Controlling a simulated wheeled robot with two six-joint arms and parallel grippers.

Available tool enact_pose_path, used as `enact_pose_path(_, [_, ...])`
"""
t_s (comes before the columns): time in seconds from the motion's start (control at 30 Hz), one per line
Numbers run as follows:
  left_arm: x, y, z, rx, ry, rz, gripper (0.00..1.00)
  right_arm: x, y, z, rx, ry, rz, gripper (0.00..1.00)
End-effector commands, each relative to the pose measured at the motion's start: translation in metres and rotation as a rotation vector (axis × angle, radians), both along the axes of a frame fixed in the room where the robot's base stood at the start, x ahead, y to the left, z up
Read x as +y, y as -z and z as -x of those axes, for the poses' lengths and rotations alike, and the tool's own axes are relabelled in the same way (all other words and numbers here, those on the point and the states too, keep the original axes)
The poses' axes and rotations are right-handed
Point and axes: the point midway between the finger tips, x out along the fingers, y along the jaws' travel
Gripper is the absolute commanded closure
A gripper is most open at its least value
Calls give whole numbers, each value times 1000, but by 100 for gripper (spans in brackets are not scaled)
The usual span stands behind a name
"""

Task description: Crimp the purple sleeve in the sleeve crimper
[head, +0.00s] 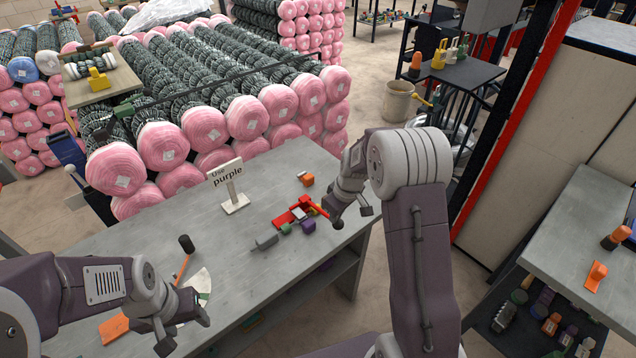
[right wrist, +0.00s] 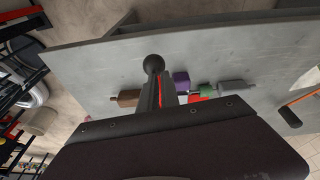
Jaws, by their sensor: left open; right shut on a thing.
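The red sleeve crimper (head: 284,218) sits on the grey table, right of the sign, and is partly hidden in the right wrist view (right wrist: 194,98). The purple sleeve (head: 308,226) is at the crimper's near side; it also shows in the right wrist view (right wrist: 181,80). I cannot tell whether it is seated in the jaws. My right gripper (head: 347,207) is shut on the crimper lever at the crimper's right. A black ball knob (right wrist: 153,64) shows at the lever's end. My left gripper (head: 185,332) is open and empty over the table's near left.
A "Use purple" sign (head: 234,195) stands behind the crimper. A green piece (head: 286,229) and a grey piece (head: 266,242) lie left of the sleeve. An orange block (head: 306,179) is behind. The table's middle is clear.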

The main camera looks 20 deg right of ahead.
Motion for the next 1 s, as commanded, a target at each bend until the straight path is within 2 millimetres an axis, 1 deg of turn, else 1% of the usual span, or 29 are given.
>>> enact_pose_path(0.03, [0, -12, 0, 0, 0, 0, 46, 3, -11, 1, 6, -1, -1, 100])
enact_pose_path(0.17, [0, -35, 0, 0, 0, 0, 46, 8, -39, -8, -12, 2, 3, 100])
enact_pose_path(0.2, [0, -23, 0, -2, 0, 0, 46, 5, -39, -3, -16, 5, 5, 100])
enact_pose_path(0.23, [0, -18, 0, -1, 0, 0, 46, 3, -44, 3, -19, 6, 5, 100])
enact_pose_path(0.4, [0, -10, 0, 0, 0, 0, 46, -8, -79, 31, -24, 6, 5, 100])
enact_pose_path(0.5, [0, -9, 0, 0, 0, 0, 46, -12, -93, 43, -22, 5, 5, 100])
enact_pose_path(0.6, [0, -8, 0, 0, 0, 0, 46, -15, -102, 51, -21, 4, 4, 100])
enact_pose_path(0.7, [0, -8, 0, 0, 0, 0, 46, -16, -105, 54, -21, 4, 4, 100])
enact_pose_path(1.0, [0, -8, 0, 0, 0, 0, 46, -16, -106, 54, -21, 4, 4, 100])
